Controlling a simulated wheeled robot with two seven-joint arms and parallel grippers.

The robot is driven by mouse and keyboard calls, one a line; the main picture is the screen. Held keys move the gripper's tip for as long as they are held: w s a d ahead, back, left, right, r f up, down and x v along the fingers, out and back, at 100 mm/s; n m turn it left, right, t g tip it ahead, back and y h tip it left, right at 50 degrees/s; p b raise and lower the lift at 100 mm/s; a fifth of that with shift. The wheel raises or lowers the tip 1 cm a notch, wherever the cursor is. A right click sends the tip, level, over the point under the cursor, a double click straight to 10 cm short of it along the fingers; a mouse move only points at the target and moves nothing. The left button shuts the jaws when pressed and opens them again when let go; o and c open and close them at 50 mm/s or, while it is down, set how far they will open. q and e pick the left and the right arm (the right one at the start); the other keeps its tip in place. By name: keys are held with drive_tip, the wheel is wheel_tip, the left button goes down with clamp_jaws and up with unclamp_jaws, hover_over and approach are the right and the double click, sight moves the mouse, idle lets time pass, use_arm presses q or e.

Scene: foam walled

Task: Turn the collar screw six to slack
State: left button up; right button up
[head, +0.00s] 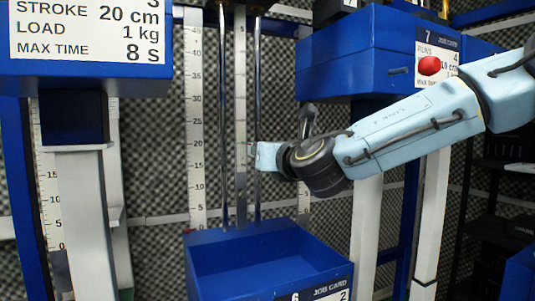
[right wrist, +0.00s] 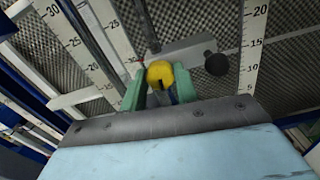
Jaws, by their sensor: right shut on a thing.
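My right gripper (head: 254,156) reaches in from the right in the head view, up against the vertical metal rods (head: 257,90) above the blue box with card six (head: 205,270). In the right wrist view its green fingers (right wrist: 158,88) are shut on a yellow screw head (right wrist: 160,72) with a dark slot or mark. A grey collar block (right wrist: 188,50) lies just behind the screw, with a black knob (right wrist: 216,63) at its right. In the head view the screw and collar are hidden or too small to make out. My left gripper is out of view.
White measuring scales (head: 195,120) stand beside the rods. A blue box with card 7 (head: 345,55) and a red knob (head: 429,65) is at upper right, behind my right arm. Another blue station (head: 80,75) stands at left. The box below the gripper looks empty.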

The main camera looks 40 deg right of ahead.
drive_tip(key=shift+n, duration=0.6)
drive_tip(key=o, duration=1)
drive_tip(key=b+v, duration=0.5)
drive_tip(key=v, duration=0.8)
drive_tip(key=shift+s, duration=0.2)
